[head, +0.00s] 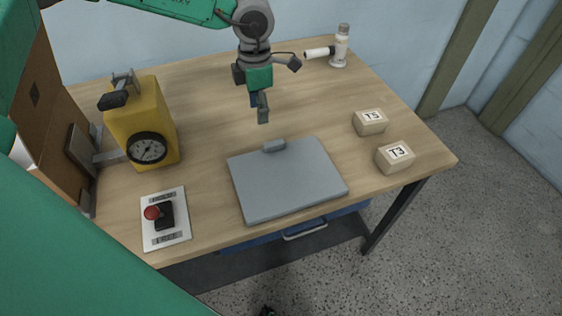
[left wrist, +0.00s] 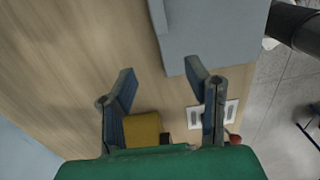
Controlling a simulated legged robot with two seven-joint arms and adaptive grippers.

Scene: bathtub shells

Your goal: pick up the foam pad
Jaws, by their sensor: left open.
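I cannot identify a foam pad for certain. A flat grey slab (head: 287,182) lies near the table's front edge, with a small grey block or handle (head: 274,146) at its back edge. The slab also shows at the top of the left wrist view (left wrist: 220,40). My left gripper (head: 262,112) points down above the table, just behind the slab in the head view. It is open, and its parted fingers (left wrist: 160,76) show nothing between them in the left wrist view. My right gripper is not in view.
A yellow dial instrument (head: 160,108) stands at left, behind a white panel with a red knob (head: 154,212). Blocks T5 (head: 370,123) and T3 (head: 394,158) lie at right.

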